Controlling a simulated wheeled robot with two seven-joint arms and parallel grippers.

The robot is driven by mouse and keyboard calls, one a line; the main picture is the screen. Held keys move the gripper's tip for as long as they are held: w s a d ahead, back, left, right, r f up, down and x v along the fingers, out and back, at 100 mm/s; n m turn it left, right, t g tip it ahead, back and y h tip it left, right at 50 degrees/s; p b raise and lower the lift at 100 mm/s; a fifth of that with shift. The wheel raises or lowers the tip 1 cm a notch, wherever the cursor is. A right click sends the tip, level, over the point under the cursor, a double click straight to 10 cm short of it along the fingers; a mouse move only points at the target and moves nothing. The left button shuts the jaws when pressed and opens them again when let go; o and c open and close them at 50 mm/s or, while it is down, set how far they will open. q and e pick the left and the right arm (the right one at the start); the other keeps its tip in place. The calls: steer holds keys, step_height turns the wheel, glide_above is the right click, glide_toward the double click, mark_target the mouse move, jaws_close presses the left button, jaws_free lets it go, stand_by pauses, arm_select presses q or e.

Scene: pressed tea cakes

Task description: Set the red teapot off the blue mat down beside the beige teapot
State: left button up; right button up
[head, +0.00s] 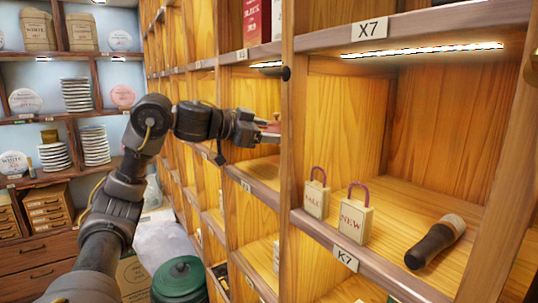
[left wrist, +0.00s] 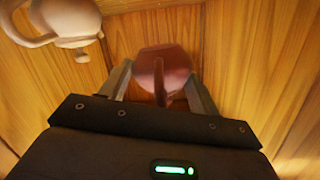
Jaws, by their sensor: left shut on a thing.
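My left gripper (head: 262,131) reaches into a wooden shelf compartment left of the near divider. It is shut on the red teapot, of which only a small part (head: 272,126) shows past the fingers in the head view. In the left wrist view the dark red teapot (left wrist: 164,66) sits between the two fingers. The beige teapot (left wrist: 68,16) is at the upper left of the left wrist view, a short gap from the red one, partly cut off by the frame. I do not see the blue mat. My right gripper is not in view.
A wooden divider (head: 289,150) stands just right of my left gripper. A green canister (head: 179,281) stands low, below my left arm. Wood walls surround the teapots.

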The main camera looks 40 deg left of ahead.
mark_target(268, 166)
arm_select(q)
steer(key=shift+w+a+f, duration=0.25)
steer(key=shift+a+f, duration=0.1)
steer(key=shift+f, duration=0.25)
steer(key=shift+w+a+f, duration=0.25)
steer(key=shift+a+f, duration=0.1)
steer(key=shift+f, duration=0.2)
steer(key=shift+w+a+f, duration=0.15)
steer(key=shift+w+f, duration=0.3)
steer(key=shift+w+a+f, duration=0.1)
steer(key=shift+w+f, duration=0.05)
steer(key=shift+f, duration=0.05)
steer(key=shift+a+f, duration=0.15)
steer(key=shift+f, duration=1.45)
steer(key=o, duration=1.1)
